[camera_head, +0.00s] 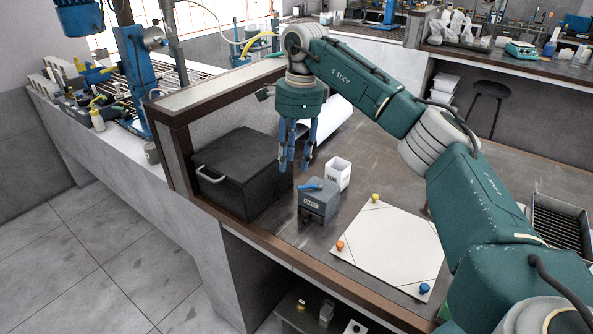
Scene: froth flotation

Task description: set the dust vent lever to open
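The dust vent box (319,207) is a small grey block with a label on its front, standing on the dark bench top near the front edge. Its blue lever (310,186) lies across the top, pointing left. My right gripper (295,166) hangs down from the green arm, just above and behind the box in the picture. Its blue fingers are apart, with nothing between them. It looks clear of the lever. My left gripper is not in view.
A black lidded case (237,172) with a handle stands left of the box. A white open container (338,173) stands close behind the box. A pale square board (388,248) with coloured knobs lies to the right. A raised wooden-edged partition (175,150) borders the left.

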